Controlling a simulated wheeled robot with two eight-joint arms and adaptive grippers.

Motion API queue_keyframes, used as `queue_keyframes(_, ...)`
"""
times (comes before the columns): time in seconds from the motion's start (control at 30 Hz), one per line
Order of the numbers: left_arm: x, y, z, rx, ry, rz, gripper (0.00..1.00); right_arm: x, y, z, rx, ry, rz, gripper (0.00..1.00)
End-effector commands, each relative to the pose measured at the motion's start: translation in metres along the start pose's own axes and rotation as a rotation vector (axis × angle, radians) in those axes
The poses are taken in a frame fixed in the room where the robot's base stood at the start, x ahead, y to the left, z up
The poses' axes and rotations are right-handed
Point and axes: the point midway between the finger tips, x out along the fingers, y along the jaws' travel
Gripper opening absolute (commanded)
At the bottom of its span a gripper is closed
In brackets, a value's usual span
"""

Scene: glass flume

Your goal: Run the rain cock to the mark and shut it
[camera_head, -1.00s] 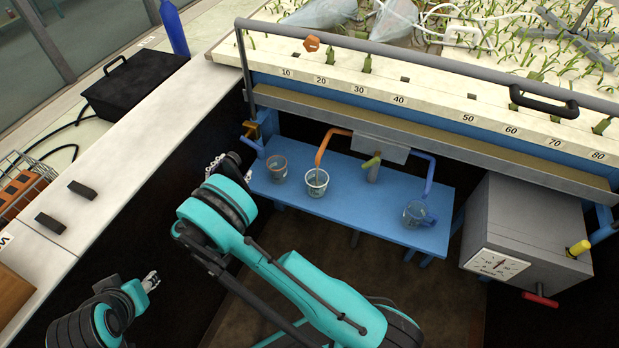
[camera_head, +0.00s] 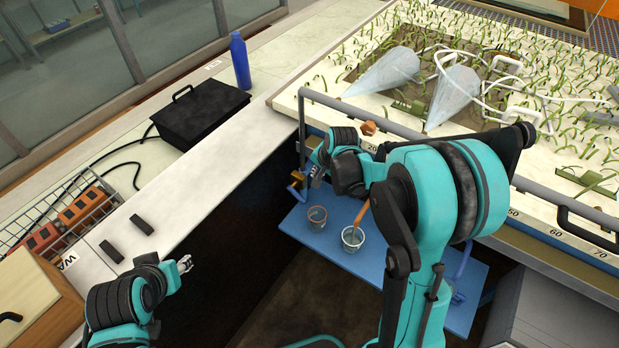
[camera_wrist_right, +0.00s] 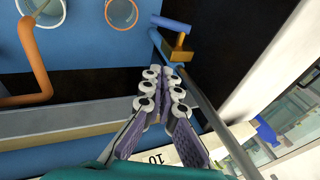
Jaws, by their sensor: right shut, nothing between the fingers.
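A brass-coloured lever cock (camera_head: 297,178) sits on a blue pipe at the left end of the flume. It also shows in the right wrist view (camera_wrist_right: 180,45). I cannot tell its setting. My right gripper (camera_head: 318,174) is beside it to the right; in the right wrist view its fingers (camera_wrist_right: 164,78) are shut and empty, apart from the lever. On the blue bench (camera_head: 375,268) stand an orange-rimmed cup (camera_head: 316,217) and a pale-rimmed cup (camera_head: 352,240) beneath an orange pipe (camera_head: 362,212). No mark is readable on them. My left gripper (camera_head: 186,264) is near the white counter, its jaws unclear.
A grey rail (camera_wrist_right: 207,110) runs close beside my right fingers. My right arm hides much of the bench and the numbered edge. The white counter (camera_head: 215,165) carries a black box (camera_head: 200,115) and a blue bottle (camera_head: 240,62). An orange knob (camera_head: 368,127) is at the rail.

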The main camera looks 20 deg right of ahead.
Motion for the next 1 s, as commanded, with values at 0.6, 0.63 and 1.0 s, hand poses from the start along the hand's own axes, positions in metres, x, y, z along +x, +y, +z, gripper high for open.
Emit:
queue_keyframes(0.6,0.035,0.000,0.025,0.000,0.000,0.000,0.40,0.113,0.002,0.016,-0.008,0.000,0.003,0.00)
queue_keyframes(0.63,0.036,0.000,0.025,0.000,0.000,0.000,0.40,0.116,0.002,0.018,-0.008,0.000,0.003,0.00)
queue_keyframes(1.0,0.038,0.000,0.028,0.000,0.000,0.000,0.40,0.124,0.001,0.029,-0.006,0.001,0.003,0.00)
